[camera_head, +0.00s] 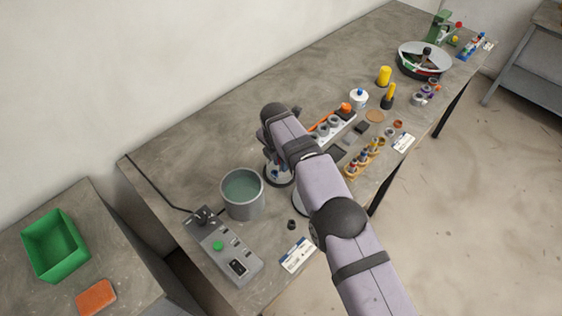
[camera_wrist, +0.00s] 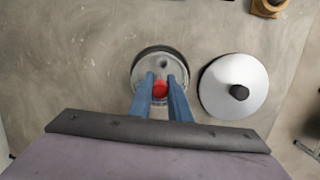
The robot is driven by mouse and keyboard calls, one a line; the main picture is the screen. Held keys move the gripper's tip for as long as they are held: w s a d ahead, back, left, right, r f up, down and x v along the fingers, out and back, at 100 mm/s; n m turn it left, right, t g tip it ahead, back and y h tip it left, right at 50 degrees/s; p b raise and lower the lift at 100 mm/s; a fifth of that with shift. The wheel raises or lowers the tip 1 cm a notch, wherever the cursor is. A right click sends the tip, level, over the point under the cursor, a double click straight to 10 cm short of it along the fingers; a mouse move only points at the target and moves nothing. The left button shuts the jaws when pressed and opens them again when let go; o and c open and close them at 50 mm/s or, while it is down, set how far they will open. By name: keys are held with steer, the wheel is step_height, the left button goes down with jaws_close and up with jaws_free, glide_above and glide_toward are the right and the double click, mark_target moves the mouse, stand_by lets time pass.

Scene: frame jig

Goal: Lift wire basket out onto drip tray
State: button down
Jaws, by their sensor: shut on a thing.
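My gripper (camera_wrist: 160,84) points down, its blue fingers shut on a small red piece (camera_wrist: 160,91). The red piece looks like a grip of the wire basket, but the basket's mesh cannot be made out. Directly below is a round grey thing with a dark rim (camera_wrist: 161,53). It also shows under my gripper in the head view (camera_head: 270,180), partly hidden by my arm. It may be the drip tray or the basket on it; I cannot tell whether they touch. The grey pot (camera_head: 243,208) to the left holds greenish liquid, with no basket visible in it.
A silver lid with a black knob (camera_wrist: 238,92) lies right of the round thing. Several bottles and small parts crowd the bench farther right. Bare bench (camera_head: 190,140) lies behind the pot.

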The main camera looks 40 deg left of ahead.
steer(key=shift+f, duration=0.15)
steer(key=c, duration=1.6)
jaws_free()
steer(key=c, duration=0.3)
steer(key=shift+r+p, duration=0.4)
steer(key=shift+r, duration=0.35)
steer(key=shift+r, duration=0.15)
